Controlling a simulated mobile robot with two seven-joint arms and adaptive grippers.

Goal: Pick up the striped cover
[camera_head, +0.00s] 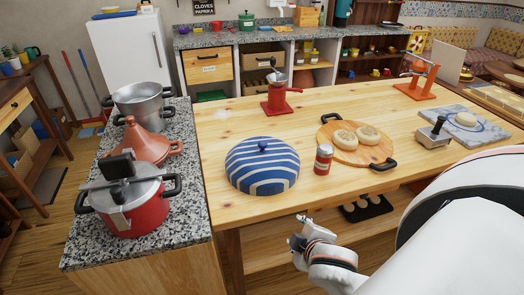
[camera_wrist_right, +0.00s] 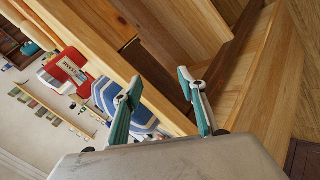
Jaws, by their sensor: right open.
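The striped cover (camera_head: 262,172) is a blue-and-white dome with a small blue knob on top. It sits upright on the wooden table, left of the middle in the head view. My right gripper (camera_head: 306,230) is in front of the table's near edge, below and to the right of the cover, apart from it. In the right wrist view my right gripper (camera_wrist_right: 160,82) has its two fingers spread, with nothing between them. Part of the striped cover (camera_wrist_right: 103,94) shows there behind one finger. My left gripper is not in view.
A red can (camera_head: 323,160) stands just right of the cover, beside a round wooden board (camera_head: 347,151) with two pale rolls. A red pot (camera_head: 132,205) and a terracotta tagine (camera_head: 145,146) stand on the granite counter at left. The table behind the cover is mostly clear.

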